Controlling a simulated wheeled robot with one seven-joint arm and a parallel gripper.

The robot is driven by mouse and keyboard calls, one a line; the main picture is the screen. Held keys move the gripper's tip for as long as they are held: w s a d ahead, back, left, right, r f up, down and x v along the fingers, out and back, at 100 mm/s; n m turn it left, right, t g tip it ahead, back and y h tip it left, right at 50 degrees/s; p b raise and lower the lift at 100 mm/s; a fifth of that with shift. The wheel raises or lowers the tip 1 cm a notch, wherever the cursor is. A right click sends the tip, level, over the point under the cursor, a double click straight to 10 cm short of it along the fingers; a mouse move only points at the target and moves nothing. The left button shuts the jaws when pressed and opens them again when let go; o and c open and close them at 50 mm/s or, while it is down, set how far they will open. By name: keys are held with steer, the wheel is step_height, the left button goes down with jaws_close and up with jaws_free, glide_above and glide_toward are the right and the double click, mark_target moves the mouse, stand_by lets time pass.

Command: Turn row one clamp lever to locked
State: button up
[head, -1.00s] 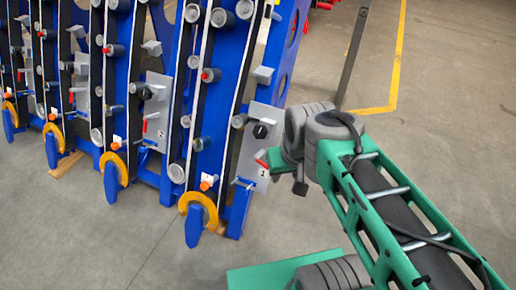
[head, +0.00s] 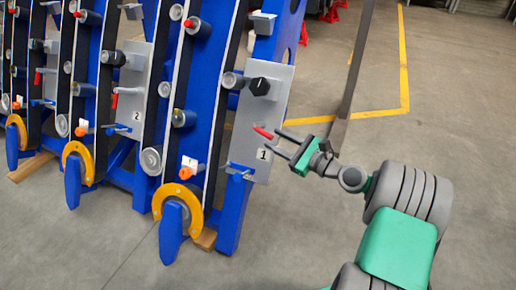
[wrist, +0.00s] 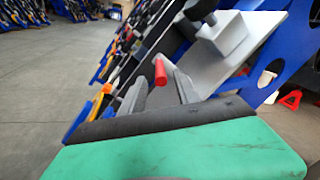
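The row one panel (head: 247,138) is a grey plate marked 1 on the nearest blue row. A short red-handled lever (head: 263,133) sticks out of it, tilted down to the right in the head view. My gripper (head: 273,140) is open, its two grey fingers pointing at the lever from the right. In the wrist view the red lever (wrist: 160,72) appears between the open fingers of my gripper (wrist: 160,90), near their tips. I cannot tell whether a finger touches it. The lever's base is partly hidden in the wrist view.
A black knob (head: 260,86) sits above the lever on the same panel. A thin horizontal bar (head: 238,169) sits below it. Panel 2 (head: 131,95) is further left. A dark post (head: 350,80) stands behind my gripper. The floor right of the row is open.

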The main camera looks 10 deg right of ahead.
mark_target(258, 131)
steer(key=shift+r+p, duration=0.2)
steer(key=shift+p, duration=0.15)
steer(key=p+x, duration=0.1)
steer(key=p, duration=0.2)
steer(key=p+x, duration=0.1)
steer(key=p, duration=0.2)
steer(key=shift+w+a+r, duration=0.15)
steer(key=shift+a+r, duration=0.05)
steer(key=shift+r, duration=0.05)
steer(key=x, duration=0.1)
steer(key=p+x, duration=0.1)
steer(key=x, duration=0.1)
steer(key=f+x, duration=0.1)
steer(key=shift+w+a, duration=0.3)
steer(key=shift+w+a+r, duration=0.1)
steer(key=shift+w, duration=0.1)
steer(key=shift+c, duration=0.4)
jaws_close()
